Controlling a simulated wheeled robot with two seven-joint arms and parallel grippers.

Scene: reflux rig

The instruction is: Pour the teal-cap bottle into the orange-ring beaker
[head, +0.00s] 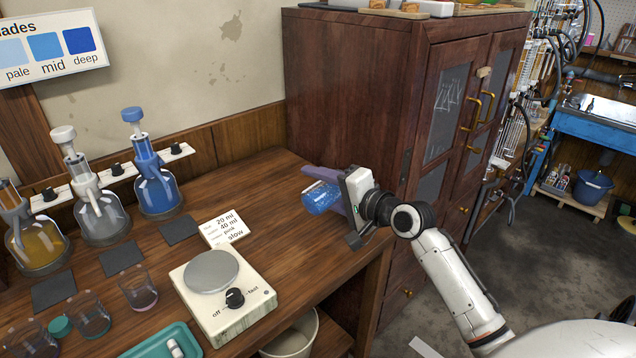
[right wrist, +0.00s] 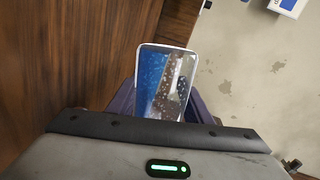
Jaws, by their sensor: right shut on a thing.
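My right gripper (head: 328,190) has purple fingers and is shut on a clear glass vessel with blue contents (head: 318,198), held tilted above the right part of the bench. In the right wrist view the vessel (right wrist: 165,85) stands out between the fingers (right wrist: 200,105); I see no teal cap on it. A small teal round piece (head: 60,326) lies at the front left of the bench. Near it are clear beakers: one on the right (head: 138,290), a middle one (head: 90,315) and one at the left (head: 32,340). I cannot make out an orange ring. My left gripper is out of view.
A stirrer plate with a knob (head: 222,298) stands mid-bench, with a written card (head: 223,229) behind it. Yellow, grey and blue flasks (head: 158,192) line the back left. A teal tray (head: 165,344) is at the front. A wooden cabinet (head: 345,100) closes the right side.

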